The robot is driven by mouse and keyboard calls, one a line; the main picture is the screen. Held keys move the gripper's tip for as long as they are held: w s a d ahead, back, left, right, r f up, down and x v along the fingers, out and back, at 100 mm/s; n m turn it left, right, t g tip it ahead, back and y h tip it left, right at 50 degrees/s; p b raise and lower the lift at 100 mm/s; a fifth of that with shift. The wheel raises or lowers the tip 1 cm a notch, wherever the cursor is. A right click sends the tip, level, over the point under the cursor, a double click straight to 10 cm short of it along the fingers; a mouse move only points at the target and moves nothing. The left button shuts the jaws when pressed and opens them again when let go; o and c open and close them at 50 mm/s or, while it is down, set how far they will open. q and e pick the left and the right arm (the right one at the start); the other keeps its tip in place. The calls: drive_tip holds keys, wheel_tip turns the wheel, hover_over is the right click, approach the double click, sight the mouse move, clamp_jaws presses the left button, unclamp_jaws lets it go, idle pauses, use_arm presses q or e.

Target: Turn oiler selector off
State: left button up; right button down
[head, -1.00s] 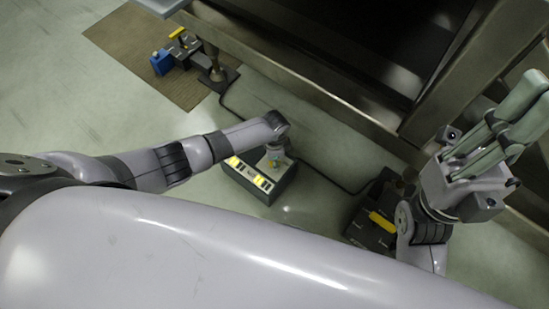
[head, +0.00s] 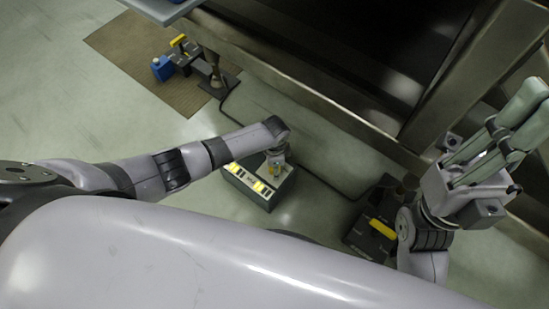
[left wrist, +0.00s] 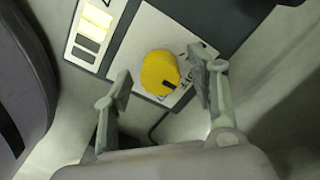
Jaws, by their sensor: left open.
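The oiler selector shows in the left wrist view as a round yellow knob (left wrist: 159,72) with a dark mark on its lower right edge. It sits on a pale plate (left wrist: 140,38) with small print I cannot read. My left gripper (left wrist: 163,78) is open, one finger on each side of the knob, with visible gaps. In the head view my left gripper (head: 276,163) points down over the dark box (head: 250,189) that carries the plate. My right gripper (head: 530,110) is raised at the right, away from the box; its finger gap is unclear.
Light and dark label blocks (left wrist: 90,32) lie beside the plate. A blue object (head: 162,68) and other small devices stand on a brown mat (head: 125,45). Another dark box with a yellow bar (head: 382,229) is below my right gripper. A large metal frame (head: 330,101) runs behind.

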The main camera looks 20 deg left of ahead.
use_arm(q)
wheel_tip(320, 180, up, 12)
drive_tip(key=shift+f, duration=0.2)
idle(0.7)
